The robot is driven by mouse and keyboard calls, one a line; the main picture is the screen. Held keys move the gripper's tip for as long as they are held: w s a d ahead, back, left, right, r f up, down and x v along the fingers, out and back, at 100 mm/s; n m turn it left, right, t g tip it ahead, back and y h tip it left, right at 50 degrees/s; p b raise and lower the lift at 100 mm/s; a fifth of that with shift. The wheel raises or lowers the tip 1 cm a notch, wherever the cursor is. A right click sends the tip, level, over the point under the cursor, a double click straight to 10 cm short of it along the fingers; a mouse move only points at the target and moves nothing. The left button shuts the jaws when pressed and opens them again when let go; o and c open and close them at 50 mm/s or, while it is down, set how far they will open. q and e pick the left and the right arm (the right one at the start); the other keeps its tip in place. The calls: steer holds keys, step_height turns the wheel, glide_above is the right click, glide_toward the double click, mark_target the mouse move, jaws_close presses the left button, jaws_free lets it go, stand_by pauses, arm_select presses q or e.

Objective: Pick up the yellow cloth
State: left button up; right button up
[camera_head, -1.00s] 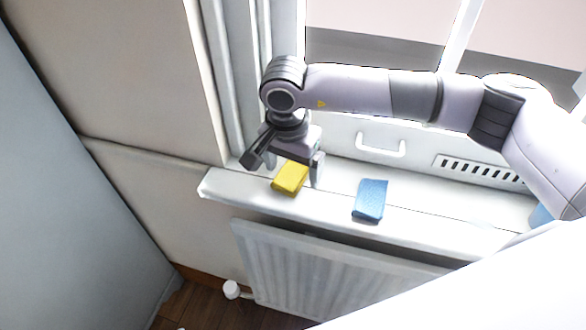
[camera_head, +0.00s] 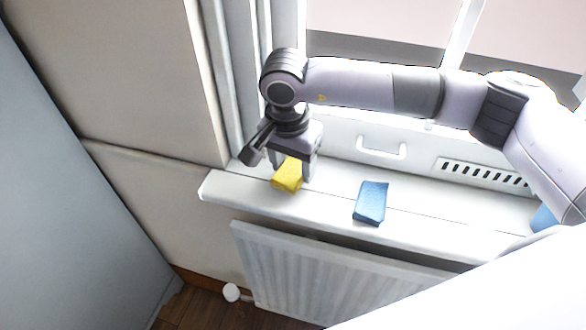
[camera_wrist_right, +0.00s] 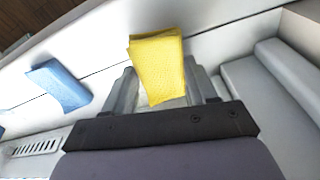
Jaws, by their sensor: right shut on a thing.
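The yellow cloth (camera_head: 287,176) is a small folded pad at the left part of the white window sill (camera_head: 330,205). My right gripper (camera_head: 293,172) points down over it, with its fingers closed on the cloth's two sides. In the right wrist view the yellow cloth (camera_wrist_right: 158,68) sits between the two grey fingers of my right gripper (camera_wrist_right: 163,88). I cannot tell whether the cloth is clear of the sill. My left gripper is not in view.
A blue cloth (camera_head: 370,202) lies on the sill to the right; it also shows in the right wrist view (camera_wrist_right: 58,84). A white handle (camera_head: 381,150) and a slotted vent (camera_head: 484,171) are behind the sill. A radiator (camera_head: 320,270) is below. The window frame stands close on the left.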

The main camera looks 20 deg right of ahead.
mark_target(293, 165)
step_height(293, 165, up, 18)
steer(key=shift+r+b, duration=0.2)
steer(key=shift+b, duration=0.5)
steer(key=shift+o, duration=0.4)
steer(key=shift+f, duration=0.15)
